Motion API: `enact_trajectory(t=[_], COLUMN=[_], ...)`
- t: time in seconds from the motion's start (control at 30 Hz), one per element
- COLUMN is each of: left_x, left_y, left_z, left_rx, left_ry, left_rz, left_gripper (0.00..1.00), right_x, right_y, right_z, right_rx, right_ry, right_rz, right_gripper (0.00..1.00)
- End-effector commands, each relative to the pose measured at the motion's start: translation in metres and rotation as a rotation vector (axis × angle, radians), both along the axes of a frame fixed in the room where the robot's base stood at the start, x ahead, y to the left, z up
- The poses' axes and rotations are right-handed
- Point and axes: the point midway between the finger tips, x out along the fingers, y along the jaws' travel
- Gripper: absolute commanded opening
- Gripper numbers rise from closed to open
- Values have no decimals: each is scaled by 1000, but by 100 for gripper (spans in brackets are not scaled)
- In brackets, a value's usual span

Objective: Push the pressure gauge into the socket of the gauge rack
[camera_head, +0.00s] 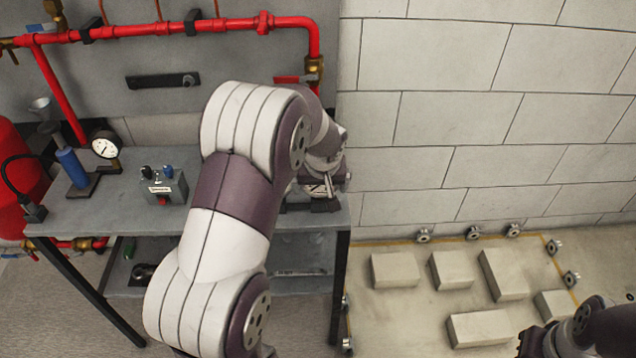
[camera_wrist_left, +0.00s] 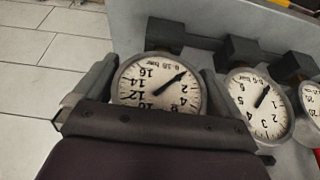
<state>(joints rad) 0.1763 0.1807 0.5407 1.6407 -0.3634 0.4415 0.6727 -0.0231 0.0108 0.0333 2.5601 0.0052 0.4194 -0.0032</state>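In the left wrist view, a round white-faced pressure gauge (camera_wrist_left: 160,84) marked 0-16 bar sits between the two fingers of my left gripper (camera_wrist_left: 160,92). The fingers lie against both sides of its dial. The gauge rack's black block (camera_wrist_left: 165,32) is just behind this gauge; the stem and socket are hidden, so I cannot tell how deep it sits. Two more gauges (camera_wrist_left: 260,103) stand to the right along the rack. In the head view, my left gripper (camera_head: 325,192) is at the table's right end, and the held gauge is hidden. My right gripper (camera_head: 532,342) is at the bottom right, its fingers unclear.
The grey table (camera_head: 115,205) carries a control box (camera_head: 160,190), a separate gauge (camera_head: 105,147) and a blue cylinder (camera_head: 72,167). Red pipes (camera_head: 180,28) run along the back panel. A block wall (camera_head: 480,120) stands close to the right. Several pale blocks (camera_head: 396,270) lie on the floor.

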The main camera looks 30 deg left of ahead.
Motion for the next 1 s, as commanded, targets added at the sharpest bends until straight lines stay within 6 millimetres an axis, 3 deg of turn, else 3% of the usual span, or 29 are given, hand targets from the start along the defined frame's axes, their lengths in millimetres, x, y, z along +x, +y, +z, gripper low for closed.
enact_trajectory(t=[0.27,0.7,0.83,1.0], left_x=[-1,-35,-40,-42], left_y=[-1,-21,-24,-25], left_z=[5,102,116,119], left_rx=[0,0,-1,-1], left_ry=[0,-4,-3,0], left_rz=[0,0,-1,0], left_gripper=[100,100,100,100], right_x=[0,0,0,0], right_y=[0,0,0,0], right_z=[2,13,14,14], right_rx=[0,0,0,0], right_ry=[0,0,0,0], right_rz=[0,0,0,0], right_gripper=[0,0,0,0])
